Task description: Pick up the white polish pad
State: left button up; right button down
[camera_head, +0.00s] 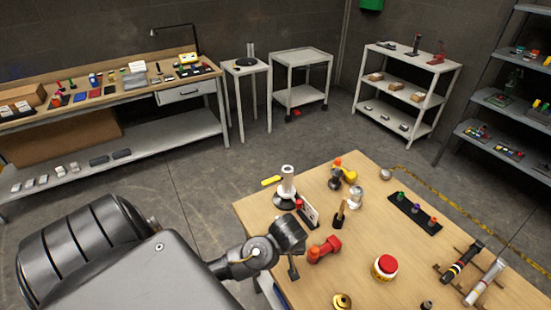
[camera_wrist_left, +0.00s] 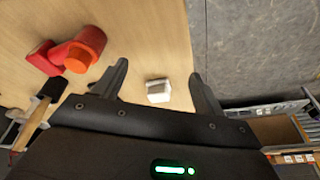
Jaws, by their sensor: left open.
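The white polish pad (camera_wrist_left: 157,90) is a small white block on the wooden table. In the left wrist view it lies between the two fingers of my left gripper (camera_wrist_left: 160,74), apart from both. My left gripper is open and empty, with its fingers above the table near the pad. In the head view my left gripper (camera_head: 292,268) is over the table's left edge, and I cannot make out the pad there. My right gripper is not in view.
A red tool with an orange end (camera_head: 325,250) lies close to my left gripper; it also shows in the left wrist view (camera_wrist_left: 68,52). A red-lidded jar (camera_head: 384,267) and a brush (camera_head: 340,215) stand on the wooden table (camera_head: 430,265). The table edge is close.

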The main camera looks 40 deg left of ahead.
pick_arm(q)
jog(key=w+a+r+n+y, duration=0.2)
jog(key=w+a+r+n, duration=0.3)
jog(key=w+n, duration=0.1)
jog(key=shift+g, duration=0.4)
jog(key=x, duration=0.4)
jog(key=shift+s+f, duration=0.15)
jog(key=shift+f, duration=0.25)
jog(key=shift+a+f, duration=0.25)
jog(key=shift+f, duration=0.4)
jog(key=p+x, duration=0.1)
jog(key=x, duration=0.4)
jog(key=c, duration=1.1)
